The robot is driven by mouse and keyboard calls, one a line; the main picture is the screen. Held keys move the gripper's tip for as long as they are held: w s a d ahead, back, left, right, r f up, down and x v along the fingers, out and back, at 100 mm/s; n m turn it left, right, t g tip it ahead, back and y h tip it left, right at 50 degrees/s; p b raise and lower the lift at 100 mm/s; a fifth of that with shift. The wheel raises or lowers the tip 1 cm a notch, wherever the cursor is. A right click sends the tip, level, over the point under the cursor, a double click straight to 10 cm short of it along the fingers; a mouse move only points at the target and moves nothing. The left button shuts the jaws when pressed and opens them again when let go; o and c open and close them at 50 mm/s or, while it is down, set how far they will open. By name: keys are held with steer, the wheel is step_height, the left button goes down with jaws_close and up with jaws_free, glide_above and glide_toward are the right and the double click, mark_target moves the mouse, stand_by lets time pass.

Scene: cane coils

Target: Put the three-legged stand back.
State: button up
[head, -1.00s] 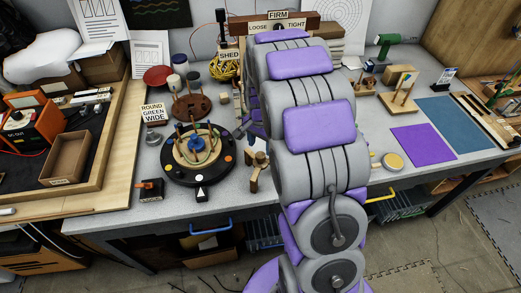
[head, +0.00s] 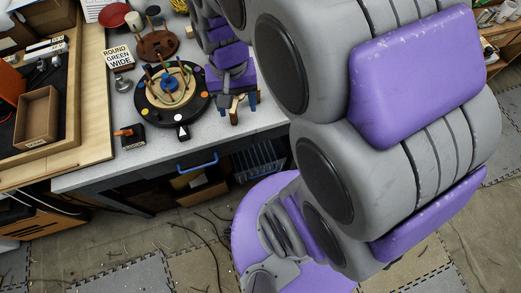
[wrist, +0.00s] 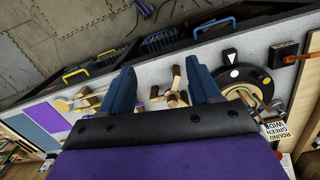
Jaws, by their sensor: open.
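The three-legged stand (wrist: 177,80), small and of brown wood with stubby legs, is on the grey bench top. In the wrist view it appears between my two blue fingers, nearer the right one. In the head view my gripper (head: 233,107) is over the bench's front edge beside the black disc, and only a bit of wood shows between the fingers. My gripper also shows in the wrist view (wrist: 160,76), with its fingers wide apart. I cannot tell whether the fingers reach down around the stand, and I see no grip on it.
A black round disc (head: 198,112) with coloured dots holds a cane coil and pegs, left of my gripper.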

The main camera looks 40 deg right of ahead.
steer(key=s+a+n, duration=0.3)
steer(key=s+n, duration=0.2)
steer(key=s, duration=0.9)
steer(key=shift+r+g, duration=0.25)
steer(key=shift+g, duration=0.15)
steer(key=shift+c, duration=0.3)
